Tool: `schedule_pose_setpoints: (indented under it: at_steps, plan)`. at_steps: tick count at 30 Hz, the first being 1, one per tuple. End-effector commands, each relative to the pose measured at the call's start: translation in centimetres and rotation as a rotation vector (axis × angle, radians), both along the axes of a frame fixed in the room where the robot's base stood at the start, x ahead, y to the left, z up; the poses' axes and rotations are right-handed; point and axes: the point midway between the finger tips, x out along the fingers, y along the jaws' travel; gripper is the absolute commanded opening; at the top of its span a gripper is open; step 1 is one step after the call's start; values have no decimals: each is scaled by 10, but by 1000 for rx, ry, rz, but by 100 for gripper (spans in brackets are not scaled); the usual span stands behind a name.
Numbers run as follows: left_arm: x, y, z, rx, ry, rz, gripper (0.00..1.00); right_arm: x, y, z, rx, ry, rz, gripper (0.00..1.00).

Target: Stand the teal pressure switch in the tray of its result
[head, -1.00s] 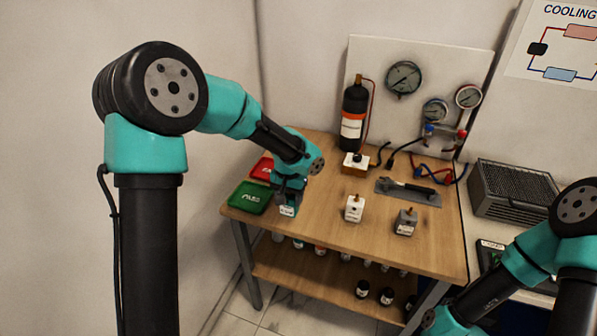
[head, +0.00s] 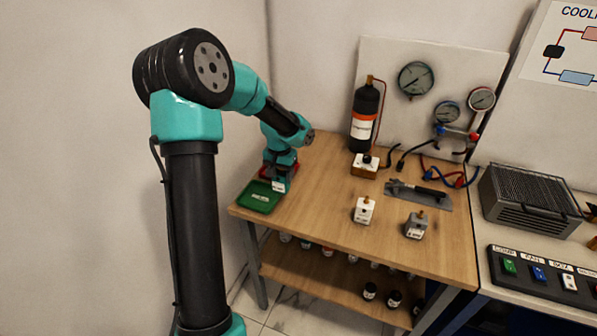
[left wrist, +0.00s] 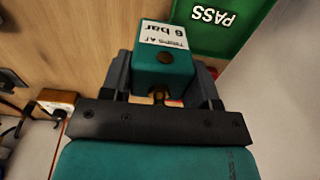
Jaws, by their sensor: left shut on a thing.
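The teal pressure switch (left wrist: 158,72) is in my left gripper (left wrist: 164,80), between its two fingers. Its white label reads 6 bar, and a brass fitting points toward the palm. In the head view my left gripper (head: 279,179) holds the switch (head: 278,187) over the tray area at the table's left end. The green PASS tray (head: 260,198) lies just in front of it and also shows in the left wrist view (left wrist: 212,22). The red tray (head: 292,171) is mostly hidden behind the gripper. Whether the switch touches a tray cannot be told. My right gripper is out of view.
A white switch (head: 364,210) and a grey switch (head: 415,225) stand on the wooden table (head: 325,190). A small white-topped box (head: 365,166), a black cylinder (head: 365,115) and a grey plate with a tool (head: 418,196) are farther back. The table between trays and white switch is clear.

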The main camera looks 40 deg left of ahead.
Motion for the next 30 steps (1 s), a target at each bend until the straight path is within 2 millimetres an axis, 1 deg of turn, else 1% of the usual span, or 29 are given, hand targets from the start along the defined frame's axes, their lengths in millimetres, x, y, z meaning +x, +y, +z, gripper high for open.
schedule_pose_setpoints:
  at_steps: [2,11,14,17,30]
  plan:
    - [-3,4,1,0,-1,6,26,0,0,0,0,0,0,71]
    - [-2,5,1,0,-1,6,26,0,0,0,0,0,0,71]
    - [1,8,0,0,-1,7,26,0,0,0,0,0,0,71]
    - [8,16,-1,0,-1,9,26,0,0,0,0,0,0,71]
    - [60,74,-8,1,-2,8,26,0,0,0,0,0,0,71]
